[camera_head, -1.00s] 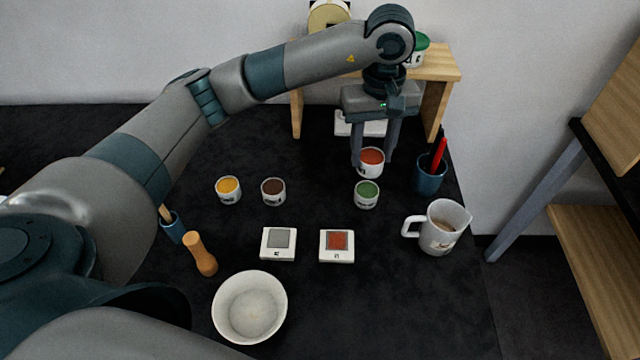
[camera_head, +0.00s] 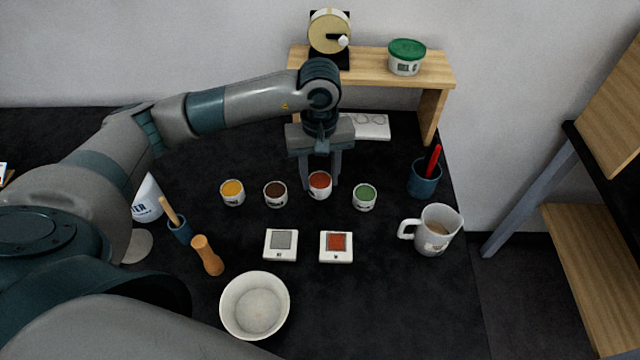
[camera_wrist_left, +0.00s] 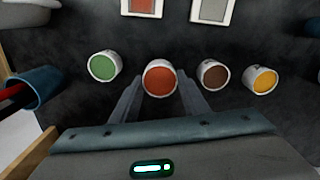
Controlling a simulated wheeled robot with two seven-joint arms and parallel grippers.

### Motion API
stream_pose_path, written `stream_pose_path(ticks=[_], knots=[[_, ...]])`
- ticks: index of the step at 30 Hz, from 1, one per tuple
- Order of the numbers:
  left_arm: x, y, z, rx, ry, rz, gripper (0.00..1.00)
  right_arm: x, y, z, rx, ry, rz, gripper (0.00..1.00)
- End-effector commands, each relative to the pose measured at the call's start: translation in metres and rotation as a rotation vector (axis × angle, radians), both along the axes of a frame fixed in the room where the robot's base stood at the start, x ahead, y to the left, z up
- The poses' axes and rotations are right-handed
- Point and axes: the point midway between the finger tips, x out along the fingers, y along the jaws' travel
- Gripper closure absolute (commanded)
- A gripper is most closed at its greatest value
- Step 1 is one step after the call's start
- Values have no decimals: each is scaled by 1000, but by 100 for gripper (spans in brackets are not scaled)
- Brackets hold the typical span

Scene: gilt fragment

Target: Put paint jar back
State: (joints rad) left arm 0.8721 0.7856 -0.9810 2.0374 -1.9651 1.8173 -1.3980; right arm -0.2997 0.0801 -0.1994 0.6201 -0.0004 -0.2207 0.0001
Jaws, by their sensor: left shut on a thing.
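The jar of orange-red paint (camera_head: 320,184) stands in line with the other jars, between the brown jar (camera_head: 275,194) and the green jar (camera_head: 365,197). My left gripper (camera_head: 320,185) reaches down to it from behind and is shut on it. In the left wrist view the orange-red jar (camera_wrist_left: 160,79) sits between the two fingertips (camera_wrist_left: 160,92). The jar looks upright; I cannot tell whether it touches the table. The yellow jar (camera_head: 232,192) is at the left end of the row. My right gripper is not in view.
Two white tiles with grey (camera_head: 281,244) and red (camera_head: 336,246) squares lie in front. A white bowl (camera_head: 254,305), wooden pestle-like piece (camera_head: 207,255), mug (camera_head: 432,230) and blue cup with red stick (camera_head: 424,178) surround them. A wooden shelf (camera_head: 437,68) stands behind.

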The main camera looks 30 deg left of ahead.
Motion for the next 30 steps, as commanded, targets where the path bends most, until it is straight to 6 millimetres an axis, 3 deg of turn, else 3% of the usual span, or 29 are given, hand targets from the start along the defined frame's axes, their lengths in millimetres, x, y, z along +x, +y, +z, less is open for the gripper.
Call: stream_pose_path(ticks=[5, 15, 29, 30], knots=[[0, 0, -3, 0, 1, 1, 89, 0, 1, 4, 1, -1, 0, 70], [0, 0, -37, 1, 2, 0, 89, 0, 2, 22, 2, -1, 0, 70], [0, 0, -43, 1, -1, 0, 89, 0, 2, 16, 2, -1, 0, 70], [0, 0, -43, 0, 0, 0, 56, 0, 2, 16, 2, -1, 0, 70]])
